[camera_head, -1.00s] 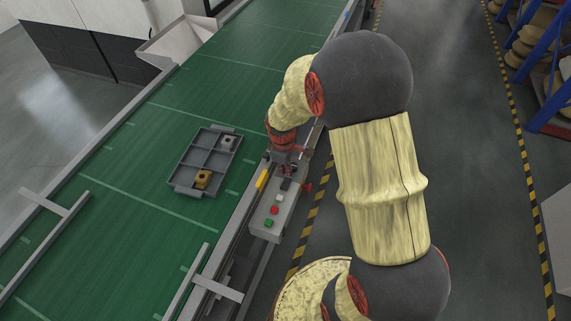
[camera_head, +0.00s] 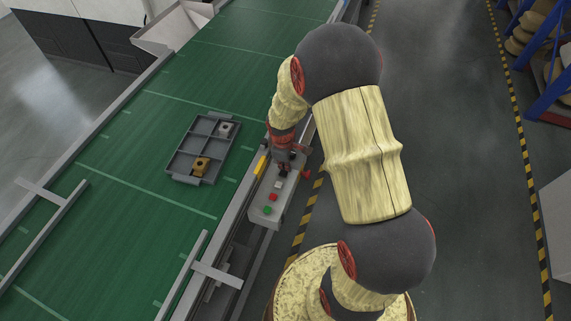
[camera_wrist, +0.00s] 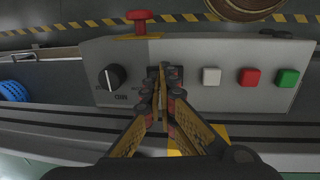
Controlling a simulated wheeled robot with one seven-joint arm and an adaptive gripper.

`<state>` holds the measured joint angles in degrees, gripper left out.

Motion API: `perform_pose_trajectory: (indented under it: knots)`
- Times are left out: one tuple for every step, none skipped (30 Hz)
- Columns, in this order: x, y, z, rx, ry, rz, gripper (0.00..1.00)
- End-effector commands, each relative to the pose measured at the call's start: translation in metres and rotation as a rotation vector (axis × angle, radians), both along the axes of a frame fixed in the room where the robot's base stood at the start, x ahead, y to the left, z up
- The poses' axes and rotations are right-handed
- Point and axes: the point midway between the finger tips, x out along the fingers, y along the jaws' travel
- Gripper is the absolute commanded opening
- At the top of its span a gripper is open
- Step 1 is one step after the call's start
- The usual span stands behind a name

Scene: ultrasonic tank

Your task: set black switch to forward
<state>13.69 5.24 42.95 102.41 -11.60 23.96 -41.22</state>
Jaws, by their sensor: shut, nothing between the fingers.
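The grey control box (camera_head: 262,215) stands at the conveyor's edge. In the wrist view, a black rotary knob (camera_wrist: 112,77) with printed marks sits on the left of the panel (camera_wrist: 225,100). My gripper (camera_wrist: 163,76) is shut and empty, its fingertips right of this knob and left of the white button (camera_wrist: 211,76). A dark part (camera_wrist: 175,72) shows at the fingertips; I cannot tell whether it is a second black switch, or whether they touch it. In the head view my gripper (camera_head: 283,168) hides the far end of the box.
The panel also has a red button (camera_wrist: 250,77) and a green button (camera_wrist: 287,78). A red mushroom button (camera_wrist: 140,18) projects from the box's side. A grey tray (camera_head: 181,178) with small parts lies on the green conveyor (camera_head: 110,170).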

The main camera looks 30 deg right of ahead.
Motion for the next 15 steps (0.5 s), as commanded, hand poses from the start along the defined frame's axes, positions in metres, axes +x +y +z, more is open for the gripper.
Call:
perform_pose_trajectory:
  knots:
    - [-0.0002,-0.0009,0.0014,0.007,0.008,0.000,0.00]
    - [0.0001,-0.0014,0.0017,0.012,0.013,-0.001,0.00]
    - [0.0004,-0.0021,0.0014,0.022,0.022,-0.003,0.00]
    - [0.0011,-0.0029,0.0014,0.030,0.028,-0.004,0.00]
    - [0.0014,-0.0033,0.0010,0.039,0.035,-0.003,0.00]
    - [0.0018,-0.0037,0.0001,0.051,0.045,-0.004,0.00]
    - [0.0022,-0.0041,-0.0008,0.061,0.052,-0.003,0.00]
    - [0.0027,-0.0046,-0.0015,0.071,0.060,-0.004,0.00]
    - [0.0030,-0.0037,-0.0035,0.067,0.054,0.000,0.00]
    - [0.0029,-0.0035,-0.0044,0.066,0.054,0.000,0.00]
    - [0.0026,-0.0034,-0.0050,0.067,0.055,0.001,0.00]
    - [0.0025,-0.0033,-0.0054,0.067,0.055,0.001,0.00]
    - [0.0023,-0.0033,-0.0055,0.066,0.055,0.001,0.00]
    - [0.0021,-0.0032,-0.0056,0.066,0.055,0.001,0.00]
    - [0.0020,-0.0030,-0.0057,0.066,0.055,0.001,0.00]
